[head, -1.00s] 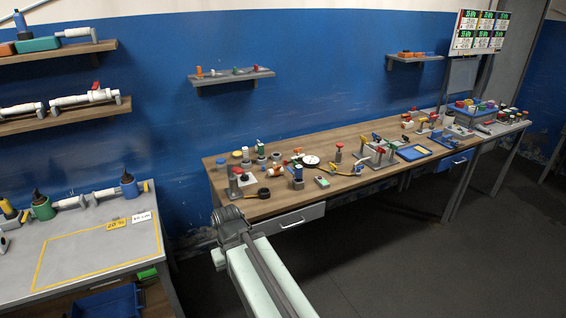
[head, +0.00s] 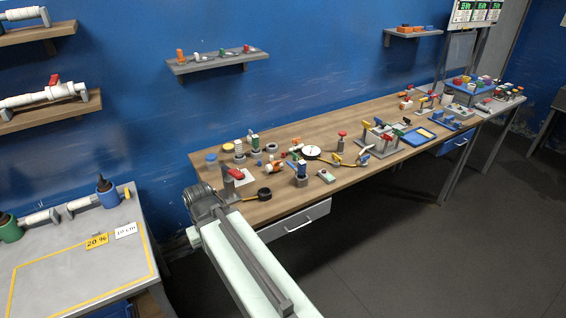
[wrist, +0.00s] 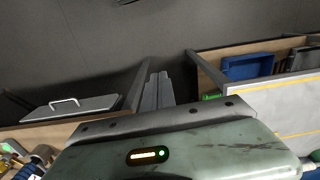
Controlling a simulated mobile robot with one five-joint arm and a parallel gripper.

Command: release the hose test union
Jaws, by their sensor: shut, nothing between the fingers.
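The long wooden bench (head: 228,208) stands against the blue wall with many small fittings on it. I cannot tell which part is the hose test union; the fittings are too small here. My gripper (wrist: 157,78) shows in the wrist view, shut and empty, over the floor in the gap between two tables. It is apart from the fittings.
A grey table (head: 75,262) with a yellow outline and two cards stands at left. A red-handled stand (head: 233,183) and a black ring (head: 264,194) sit at the bench's near left end. Wall shelves (head: 218,61) hang above. Dark floor (head: 430,240) is free at right.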

